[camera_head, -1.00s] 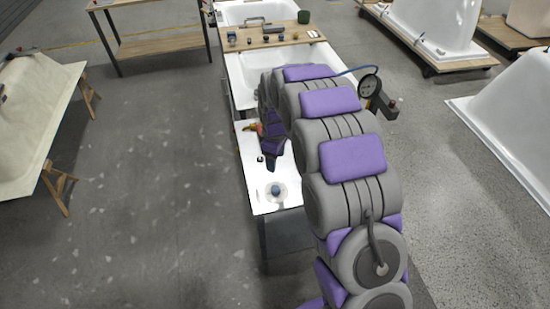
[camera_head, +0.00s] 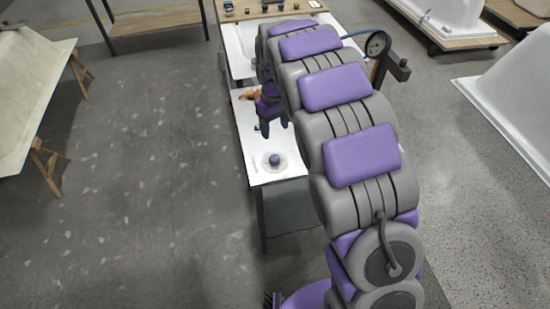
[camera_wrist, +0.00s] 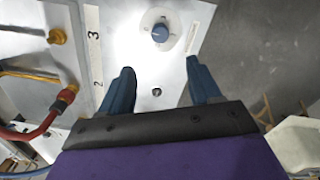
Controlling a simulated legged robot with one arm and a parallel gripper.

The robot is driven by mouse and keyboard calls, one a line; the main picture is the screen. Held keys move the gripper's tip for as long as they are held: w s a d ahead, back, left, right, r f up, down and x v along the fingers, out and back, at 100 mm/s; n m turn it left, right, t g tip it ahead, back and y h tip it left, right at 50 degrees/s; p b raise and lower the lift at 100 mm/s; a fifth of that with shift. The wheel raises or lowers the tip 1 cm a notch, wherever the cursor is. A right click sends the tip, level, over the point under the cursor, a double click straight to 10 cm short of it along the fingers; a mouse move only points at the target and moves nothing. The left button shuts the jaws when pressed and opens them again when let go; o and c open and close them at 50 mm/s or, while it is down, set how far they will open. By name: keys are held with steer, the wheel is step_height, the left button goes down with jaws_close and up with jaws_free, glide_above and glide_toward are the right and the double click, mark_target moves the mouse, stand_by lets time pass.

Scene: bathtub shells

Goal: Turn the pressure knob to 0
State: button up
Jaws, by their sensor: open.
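A blue knob (camera_head: 275,160) sits on a round pale dial on the white panel top (camera_head: 262,176), near the panel's front end. In the wrist view the blue knob (camera_wrist: 160,33) lies ahead of my fingertips, roughly centred between them, with a light pointer mark across it. The dial's markings are too small to read. My gripper (camera_head: 275,128) is open and empty above the panel, just behind the knob in the head view. Its two dark blue fingers (camera_wrist: 160,65) are spread apart and do not touch the knob.
A pressure gauge (camera_head: 377,45) stands right of my arm. A small bolt (camera_wrist: 156,92) sits between the fingers. The floor left of the panel is clear.

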mark_target(275, 158)
step_height(275, 158, down, 15)
steer(key=b, duration=0.3)
steer(key=shift+f, duration=0.1)
steer(key=shift+c, duration=0.3)
steer(key=c, duration=1)
steer(key=shift+p, duration=0.3)
steer(key=shift+n+p, duration=0.3)
